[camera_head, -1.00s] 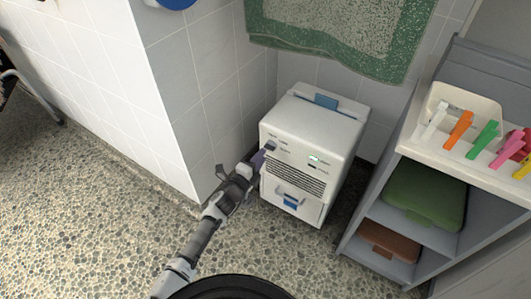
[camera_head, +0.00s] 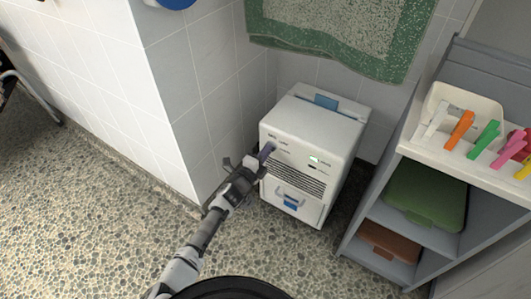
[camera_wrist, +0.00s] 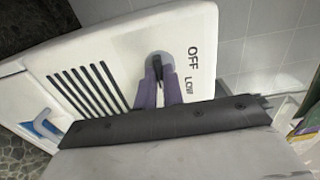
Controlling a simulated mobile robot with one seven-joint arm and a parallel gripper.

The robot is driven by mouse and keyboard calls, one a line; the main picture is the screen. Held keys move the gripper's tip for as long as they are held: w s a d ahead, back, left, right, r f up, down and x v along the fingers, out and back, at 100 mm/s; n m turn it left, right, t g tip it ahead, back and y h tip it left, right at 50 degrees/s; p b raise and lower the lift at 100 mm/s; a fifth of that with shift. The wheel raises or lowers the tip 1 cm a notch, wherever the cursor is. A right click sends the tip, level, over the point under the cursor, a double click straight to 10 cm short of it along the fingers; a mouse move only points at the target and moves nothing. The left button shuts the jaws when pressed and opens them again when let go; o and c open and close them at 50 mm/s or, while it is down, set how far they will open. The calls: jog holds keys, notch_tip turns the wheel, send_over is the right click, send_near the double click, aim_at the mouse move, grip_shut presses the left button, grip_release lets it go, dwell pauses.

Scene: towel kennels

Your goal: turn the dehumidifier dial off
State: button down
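The dehumidifier (camera_head: 318,122) is a white box with a dark grille and a blue-marked drawer, standing on the floor against the tiled wall. Its dial is a grey disc with a dark raised grip (camera_wrist: 157,68), with the printed words OFF and LOW to its right in the wrist view. My gripper (camera_wrist: 158,82) is at the dial, its two purple fingers on either side of the dark grip and close against it. In the head view my gripper (camera_head: 266,153) reaches the upper left of the front panel and mostly hides the dial. Which mark the dial points to is unclear.
A grey shelf unit (camera_head: 393,208) stands at the right, with a tray of coloured clips (camera_head: 437,103) on top and folded green and brown items inside. A green towel (camera_head: 385,62) hangs above the dehumidifier. A tiled wall corner is close left of my gripper. The pebbled floor is open at left.

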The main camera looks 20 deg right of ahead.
jog(key=shift+n, duration=0.3)
jog(key=n+b, duration=0.1)
jog(key=n, duration=1.6)
dwell(0.3)
jog(key=shift+n, duration=0.3)
dwell(0.3)
jog(key=c, duration=1.5)
grip_release()
jog(key=shift+a, duration=0.1)
